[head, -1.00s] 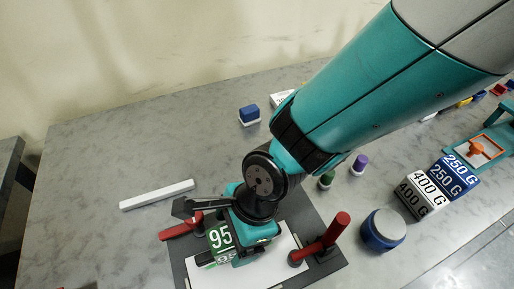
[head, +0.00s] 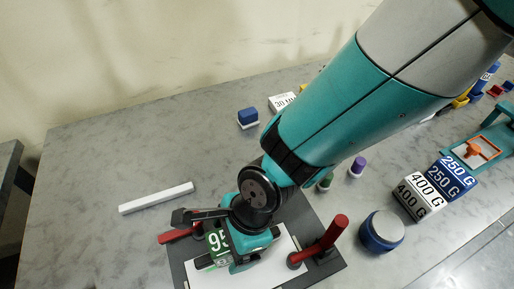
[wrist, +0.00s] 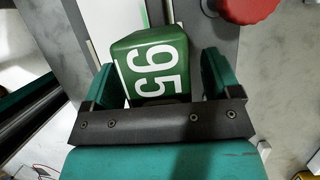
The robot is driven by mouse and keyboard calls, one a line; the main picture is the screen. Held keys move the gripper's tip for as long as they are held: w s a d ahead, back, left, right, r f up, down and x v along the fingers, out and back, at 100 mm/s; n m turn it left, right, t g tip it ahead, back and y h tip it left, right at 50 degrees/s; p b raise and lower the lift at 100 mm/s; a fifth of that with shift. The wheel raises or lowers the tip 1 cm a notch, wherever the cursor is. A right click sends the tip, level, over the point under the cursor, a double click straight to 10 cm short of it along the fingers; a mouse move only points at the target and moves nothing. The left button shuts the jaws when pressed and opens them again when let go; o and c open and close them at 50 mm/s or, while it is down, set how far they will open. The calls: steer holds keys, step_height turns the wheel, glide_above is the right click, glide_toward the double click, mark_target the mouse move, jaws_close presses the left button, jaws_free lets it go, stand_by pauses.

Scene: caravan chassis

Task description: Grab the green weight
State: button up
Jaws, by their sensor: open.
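The green weight, a block with a white 95 on it, stands on the white sheet (head: 217,277) in the head view (head: 217,242). In the wrist view the green weight (wrist: 157,60) is between the two teal fingers of my gripper (wrist: 158,78). The fingers are apart, one on each side of the block, with small gaps visible. I cannot tell whether either finger touches it. In the head view my gripper (head: 243,262) hides the block's right side.
Red-handled clamps stand left (head: 180,236) and right (head: 326,240) of the sheet. A blue-white cylinder (head: 382,231), a 400 G block (head: 424,191) and a 250 G block (head: 452,175) stand to the right. A white bar (head: 156,197) lies left. The table's left part is mostly clear.

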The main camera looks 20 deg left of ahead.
steer(key=shift+c, duration=0.5)
jaws_close()
steer(key=shift+r, duration=0.15)
